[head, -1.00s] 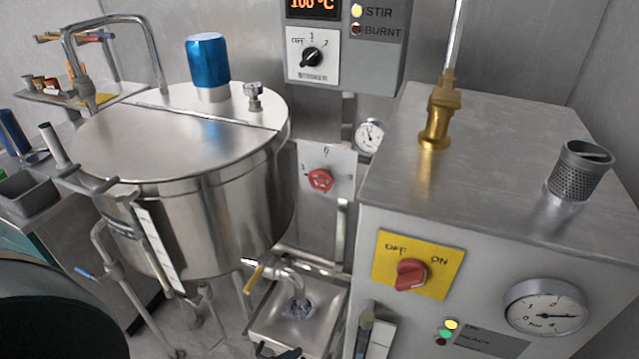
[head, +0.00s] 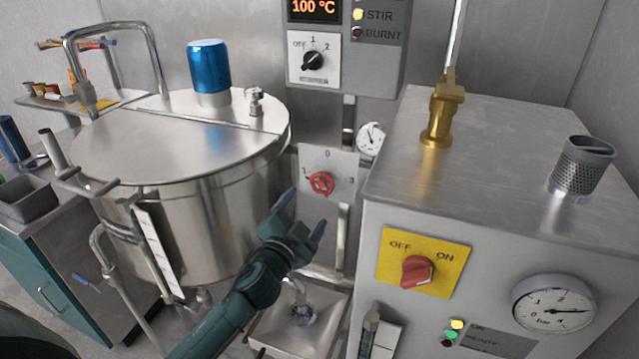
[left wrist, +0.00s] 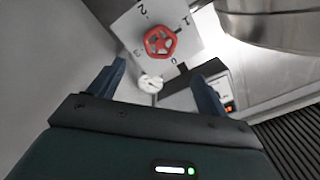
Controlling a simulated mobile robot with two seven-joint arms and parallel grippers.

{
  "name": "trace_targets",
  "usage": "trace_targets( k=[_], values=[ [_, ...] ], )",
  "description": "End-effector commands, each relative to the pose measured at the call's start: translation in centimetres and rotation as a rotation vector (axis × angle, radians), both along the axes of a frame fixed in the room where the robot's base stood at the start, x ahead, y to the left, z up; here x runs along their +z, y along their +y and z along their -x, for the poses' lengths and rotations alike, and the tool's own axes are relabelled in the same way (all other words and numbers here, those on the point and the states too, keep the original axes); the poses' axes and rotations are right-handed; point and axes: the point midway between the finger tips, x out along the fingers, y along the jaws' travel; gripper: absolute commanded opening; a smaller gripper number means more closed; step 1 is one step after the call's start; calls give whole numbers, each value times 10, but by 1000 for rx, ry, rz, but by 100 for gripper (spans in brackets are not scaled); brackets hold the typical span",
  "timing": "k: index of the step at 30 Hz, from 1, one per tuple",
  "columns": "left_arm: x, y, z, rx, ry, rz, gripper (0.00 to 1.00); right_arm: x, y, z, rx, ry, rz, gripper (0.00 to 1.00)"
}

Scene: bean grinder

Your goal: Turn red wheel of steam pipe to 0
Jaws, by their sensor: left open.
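The red wheel (head: 321,183) sits on a pale plate (head: 341,165) marked 0 at the top, 1 at the left and 3 at the right, between the kettle and the steam box. In the left wrist view the red wheel (left wrist: 160,41) shows beyond the fingertips, with the marks 0, 1, 2 and 3 around it. My left gripper (head: 304,213) is open and empty, just below the wheel in the head view, with its blue fingers apart. It also shows in the left wrist view (left wrist: 157,84), not touching the wheel. My right gripper is not in view.
The steel kettle (head: 215,225) stands close on the left. The steam box (head: 480,190) with its red OFF/ON switch (head: 418,271) stands on the right. A steel tray (head: 268,332) lies below.

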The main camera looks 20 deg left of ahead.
Motion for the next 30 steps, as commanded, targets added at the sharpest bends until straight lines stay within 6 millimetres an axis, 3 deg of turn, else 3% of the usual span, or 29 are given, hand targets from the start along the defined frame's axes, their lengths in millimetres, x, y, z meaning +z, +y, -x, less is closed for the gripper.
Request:
trace_targets(
  k=[15, 21, 30],
  values=[
    [1, -4, -97, -1, 0, 3, 77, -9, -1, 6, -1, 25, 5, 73],
    [0, -5, -115, -1, 1, 4, 77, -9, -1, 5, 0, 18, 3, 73],
    [0, -5, -120, -1, 2, 4, 77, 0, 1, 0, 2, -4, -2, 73]
  ],
)
